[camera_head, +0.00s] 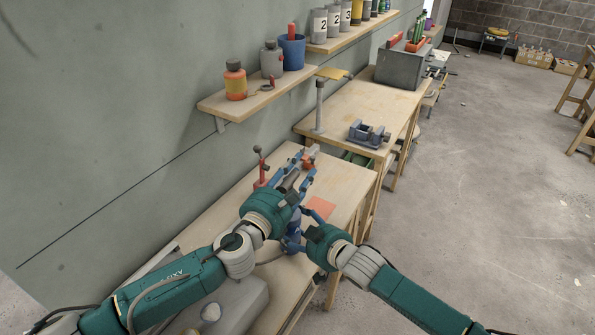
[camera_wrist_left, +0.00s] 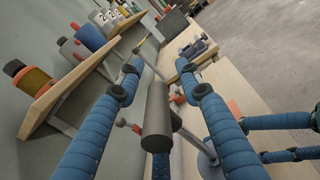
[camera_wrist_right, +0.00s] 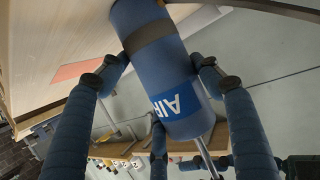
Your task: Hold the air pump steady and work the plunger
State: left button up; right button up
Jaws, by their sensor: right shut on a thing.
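The blue air pump (camera_head: 293,240) stands over the near workbench, partly hidden by my arms. In the right wrist view the pump's barrel (camera_wrist_right: 165,75) has a dark band and a lettered blue label, with a metal rod coming out of one end. My right gripper (camera_wrist_right: 162,62) is shut on this barrel. In the left wrist view the grey plunger handle (camera_wrist_left: 158,110) lies between the spread fingers of my left gripper (camera_wrist_left: 160,68), with gaps at both sides. A metal rod runs from the handle toward the pump. My left gripper also shows in the head view (camera_head: 303,172).
An orange square (camera_head: 321,207) lies on the workbench (camera_head: 345,185). A red upright tool (camera_head: 261,172) stands near the wall. A wall shelf (camera_head: 250,98) holds an orange jar (camera_head: 235,80) and a blue cup (camera_head: 292,50). A grey vise (camera_head: 368,134) sits on the farther bench.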

pick_arm(q)
jog(key=shift+a, duration=0.1)
jog(key=v, duration=1.2)
